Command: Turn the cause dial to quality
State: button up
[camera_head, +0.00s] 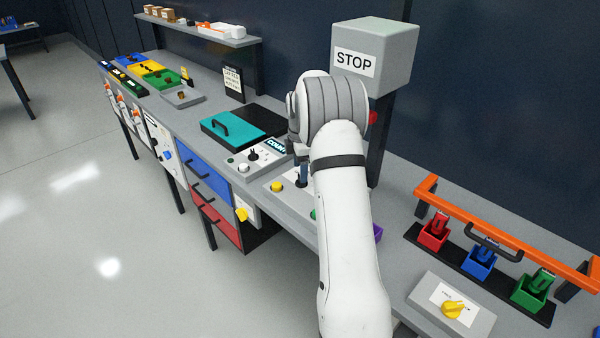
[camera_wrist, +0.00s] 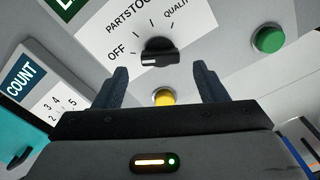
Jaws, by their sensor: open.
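The cause dial (camera_wrist: 158,50) is a black knob on a grey panel with a white label (camera_wrist: 124,24). Its scale shows OFF at the left, then PARTS and a partly cut word, then QUALITY at the upper right. The knob's bar lies roughly level in the wrist view; which mark it points to I cannot tell for sure. My gripper (camera_wrist: 161,82) is open and empty, its two dark fingers spread on either side below the dial, apart from it. In the head view my arm hides most of the gripper and the panel.
A yellow button (camera_wrist: 165,97) shows between the fingers, and a green button (camera_wrist: 269,40) is to the right. The COUNT panel (camera_wrist: 45,90) is at the left. A teal lid (camera_head: 228,128) and the STOP box (camera_head: 375,58) stand near my arm.

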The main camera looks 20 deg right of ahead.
jog(key=shift+f, duration=1.55)
jog(key=shift+c, duration=0.3)
jog(key=c, duration=0.9)
